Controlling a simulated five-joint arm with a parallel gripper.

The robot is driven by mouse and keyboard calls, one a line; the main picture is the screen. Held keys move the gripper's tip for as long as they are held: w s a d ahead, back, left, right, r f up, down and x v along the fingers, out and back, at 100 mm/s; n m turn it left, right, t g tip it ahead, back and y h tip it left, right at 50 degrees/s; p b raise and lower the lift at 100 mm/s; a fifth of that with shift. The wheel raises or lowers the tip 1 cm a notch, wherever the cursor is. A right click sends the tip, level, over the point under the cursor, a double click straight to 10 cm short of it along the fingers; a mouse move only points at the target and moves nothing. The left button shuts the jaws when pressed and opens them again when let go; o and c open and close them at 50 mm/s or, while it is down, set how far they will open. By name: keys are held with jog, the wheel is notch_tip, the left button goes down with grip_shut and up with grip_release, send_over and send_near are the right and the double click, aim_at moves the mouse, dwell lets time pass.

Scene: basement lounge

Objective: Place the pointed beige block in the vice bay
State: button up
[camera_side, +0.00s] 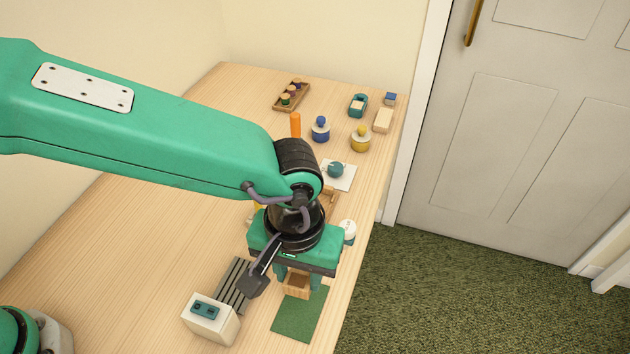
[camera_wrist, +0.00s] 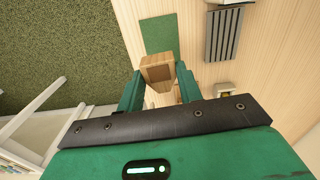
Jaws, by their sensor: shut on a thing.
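My gripper (camera_side: 298,282) is over the near part of the table, pointing down. Its teal fingers also show in the wrist view (camera_wrist: 158,72). They are shut on a wooden block (camera_side: 296,287), which shows in the wrist view (camera_wrist: 156,62) as light brown with a darker square face. I cannot make out a vice bay for certain. A white block with a teal top (camera_side: 210,317) stands left of the mat.
A grey slatted rack (camera_side: 234,285) lies left of my gripper. Farther back are a white jar (camera_side: 348,232), a teal ball on a white card (camera_side: 336,170), blue (camera_side: 320,130) and yellow (camera_side: 361,139) knobbed pieces, an orange post (camera_side: 295,124) and a wooden tray (camera_side: 291,95).

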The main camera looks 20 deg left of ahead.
aim_at(299, 277)
notch_tip(299, 277, up, 6)
jog(key=shift+f, duration=0.1)
jog(key=w+a, duration=0.2)
jog(key=w, duration=1)
jog(key=w+a, duration=0.3)
jog(key=w, duration=0.8)
jog(key=shift+m, duration=0.3)
jog(key=shift+w+d+f, duration=0.1)
jog(key=shift+f, duration=2.45)
jog(key=shift+w+f, duration=0.1)
jog(key=shift+f, duration=2.45)
jog(key=shift+f, duration=0.1)
jog(key=shift+f, duration=2.4)
jog(key=shift+f, duration=0.1)
jog(key=o, duration=1)
jog(key=shift+c, duration=0.2)
